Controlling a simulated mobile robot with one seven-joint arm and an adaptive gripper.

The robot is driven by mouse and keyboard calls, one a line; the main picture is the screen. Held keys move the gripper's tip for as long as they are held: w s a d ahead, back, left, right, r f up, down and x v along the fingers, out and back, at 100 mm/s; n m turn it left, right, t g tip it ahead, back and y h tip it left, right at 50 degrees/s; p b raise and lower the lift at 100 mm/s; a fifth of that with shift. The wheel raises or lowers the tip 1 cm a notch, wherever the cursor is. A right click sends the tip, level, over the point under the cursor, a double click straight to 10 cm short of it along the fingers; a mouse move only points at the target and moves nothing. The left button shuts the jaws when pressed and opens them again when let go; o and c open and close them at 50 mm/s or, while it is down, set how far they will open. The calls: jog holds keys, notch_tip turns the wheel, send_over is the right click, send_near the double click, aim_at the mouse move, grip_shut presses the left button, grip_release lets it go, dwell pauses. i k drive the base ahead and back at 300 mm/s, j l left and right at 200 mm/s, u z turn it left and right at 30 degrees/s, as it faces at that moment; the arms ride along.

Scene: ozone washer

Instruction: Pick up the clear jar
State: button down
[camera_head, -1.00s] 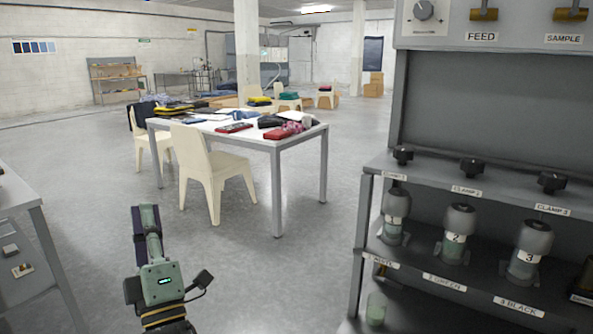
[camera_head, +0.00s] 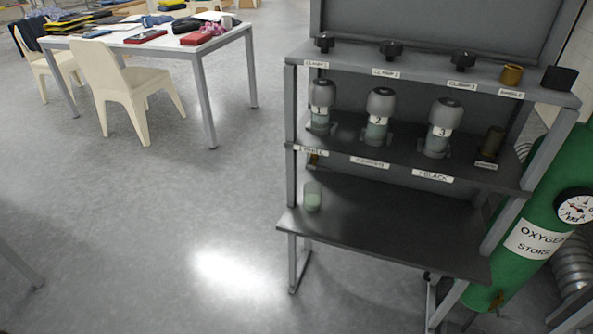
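A small clear jar (camera_head: 312,197) with a pale green tint stands upright on the bottom shelf (camera_head: 400,228) of the grey rack, near its left front corner. Above it, the middle shelf holds three grey-capped vessels numbered 1 (camera_head: 321,108), 2 (camera_head: 378,117) and 3 (camera_head: 440,128), also partly clear with greenish contents. My gripper is not in view.
A green oxygen cylinder (camera_head: 540,215) with a gauge stands right of the rack. The bottom shelf is bare right of the jar. The middle shelf (camera_head: 405,152) overhangs it. A white table (camera_head: 150,42) and cream chair (camera_head: 115,85) stand at upper left. The floor before the rack is clear.

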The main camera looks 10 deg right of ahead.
aim_at(311, 200)
jog(key=l, duration=1.35)
jog(key=i, duration=0.55)
jog(key=j+u, duration=0.05)
